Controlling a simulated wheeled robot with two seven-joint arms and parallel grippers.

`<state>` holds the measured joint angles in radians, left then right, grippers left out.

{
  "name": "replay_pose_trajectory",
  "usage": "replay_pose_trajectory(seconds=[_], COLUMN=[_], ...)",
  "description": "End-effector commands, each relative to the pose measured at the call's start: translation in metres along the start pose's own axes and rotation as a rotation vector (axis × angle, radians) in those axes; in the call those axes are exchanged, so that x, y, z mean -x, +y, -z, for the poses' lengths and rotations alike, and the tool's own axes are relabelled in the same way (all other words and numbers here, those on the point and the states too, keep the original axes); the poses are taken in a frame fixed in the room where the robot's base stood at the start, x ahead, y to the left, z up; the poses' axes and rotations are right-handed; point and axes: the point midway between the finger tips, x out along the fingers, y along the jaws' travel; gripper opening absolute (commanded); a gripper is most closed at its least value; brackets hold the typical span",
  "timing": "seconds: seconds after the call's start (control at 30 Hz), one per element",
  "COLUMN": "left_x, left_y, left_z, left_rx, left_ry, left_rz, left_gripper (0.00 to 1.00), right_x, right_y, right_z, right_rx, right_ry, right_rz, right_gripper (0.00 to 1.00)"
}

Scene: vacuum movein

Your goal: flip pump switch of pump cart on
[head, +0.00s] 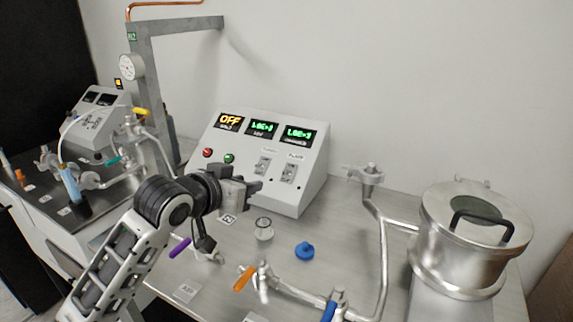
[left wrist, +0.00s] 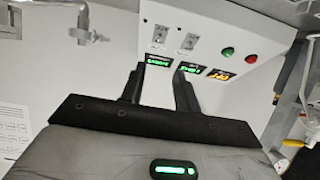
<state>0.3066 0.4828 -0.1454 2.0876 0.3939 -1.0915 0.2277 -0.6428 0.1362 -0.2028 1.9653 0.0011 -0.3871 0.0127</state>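A grey-white sloped control box (head: 311,190) stands on the light bench at the middle. It has two toggle switches, the left one (head: 262,165) and the right one (head: 289,172); their labels and lever positions are too small to read. Above them an orange display (head: 230,121) reads OFF beside two green displays. My left gripper (head: 256,187) is at the box's lower front, below the switches, apparently close to the face. In the left wrist view its two fingers (left wrist: 158,85) are apart with nothing between them; both switches (left wrist: 174,38) show beyond the fingertips. My right gripper is out of view.
A red button (head: 208,153) and a green one (head: 229,158) sit left of the switches. A steel chamber (head: 465,240), pipes, a blue cap (head: 304,251) and colored valve handles occupy the bench front and right. A second control box (head: 97,119) stands at the left.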

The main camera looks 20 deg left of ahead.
Motion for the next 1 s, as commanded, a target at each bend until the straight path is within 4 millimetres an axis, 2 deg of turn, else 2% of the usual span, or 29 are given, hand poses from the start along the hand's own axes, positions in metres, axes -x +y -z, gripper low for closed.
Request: replay_pose_trajectory(seconds=[0.17, 0.4, 0.7, 1.0], left_x=[-0.016, -0.066, -0.125, -0.155], left_y=[0.000, 0.000, 0.000, 0.000], left_z=[0.002, 0.002, 0.002, 0.001], left_rx=[0.002, 0.003, 0.001, 0.000], left_ry=[0.001, 0.001, 0.000, 0.001], left_rz=[0.000, 0.000, 0.000, 0.000], left_gripper=[0.31, 0.31, 0.31, 0.31], right_x=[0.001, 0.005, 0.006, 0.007], right_y=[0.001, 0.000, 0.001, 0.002], right_z=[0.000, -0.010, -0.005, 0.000], right_rx=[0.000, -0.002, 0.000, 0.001], right_ry=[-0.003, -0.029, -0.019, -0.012], right_rz=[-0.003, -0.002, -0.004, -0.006], right_gripper=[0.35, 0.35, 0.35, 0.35])
